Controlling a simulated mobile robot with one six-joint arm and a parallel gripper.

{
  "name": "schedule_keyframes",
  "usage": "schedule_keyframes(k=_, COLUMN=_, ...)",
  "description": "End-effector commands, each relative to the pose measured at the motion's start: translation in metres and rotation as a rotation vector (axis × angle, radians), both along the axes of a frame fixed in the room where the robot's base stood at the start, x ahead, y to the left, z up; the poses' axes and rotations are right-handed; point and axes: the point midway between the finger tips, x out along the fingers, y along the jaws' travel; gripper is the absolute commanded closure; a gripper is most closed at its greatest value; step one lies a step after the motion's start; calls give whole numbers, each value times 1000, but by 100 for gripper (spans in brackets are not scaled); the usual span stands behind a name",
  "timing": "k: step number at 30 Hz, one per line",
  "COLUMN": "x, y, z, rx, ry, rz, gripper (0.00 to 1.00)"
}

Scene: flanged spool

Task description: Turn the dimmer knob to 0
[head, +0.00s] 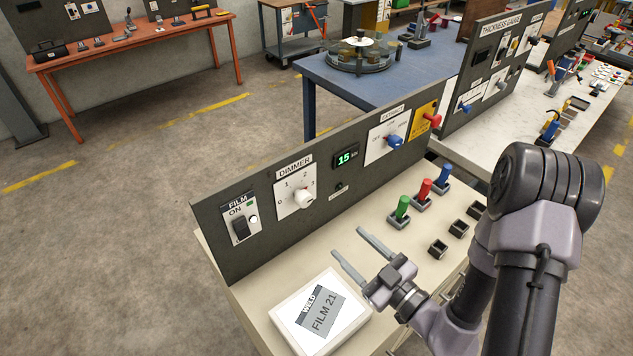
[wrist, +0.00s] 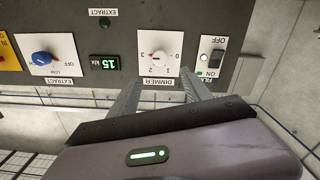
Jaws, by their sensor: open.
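The dimmer knob (head: 304,198) is a white round knob on a white plate (head: 287,204) marked 0 to 3, on the upright grey panel. It also shows upside down in the wrist view (wrist: 159,57). A small reddish mark on it seems to lie toward the 3 side, but its exact setting is too small to read. My gripper (head: 347,242) is open and empty, in front of the panel and apart from the knob. In the wrist view its two fingers (wrist: 162,88) reach toward the dimmer plate, below the knob in the picture.
A black film switch (head: 240,228) sits left of the dimmer. A green display (head: 345,158) reading 15 and a blue extract knob (head: 393,142) are to its right. A film tray (head: 277,318) and several coloured handles, including a green one (head: 401,208), stand on the bench.

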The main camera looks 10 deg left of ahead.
Motion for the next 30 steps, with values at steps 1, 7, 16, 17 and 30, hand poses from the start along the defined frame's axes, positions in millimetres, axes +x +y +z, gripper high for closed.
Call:
schedule_keyframes(k=1, x=2, y=2, z=-2, rx=6, ry=9, rz=-5, gripper=43)
schedule_keyframes(k=7, x=28, y=34, z=-2, rx=3, ry=4, rz=4, gripper=43)
schedule_keyframes(k=16, x=79, y=92, z=-1, rx=4, ry=1, rz=3, gripper=43)
schedule_keyframes(k=17, x=84, y=97, z=-2, rx=4, ry=2, rz=4, gripper=43)
schedule_keyframes(k=30, x=115, y=130, z=-1, rx=3, ry=5, rz=0, gripper=43)
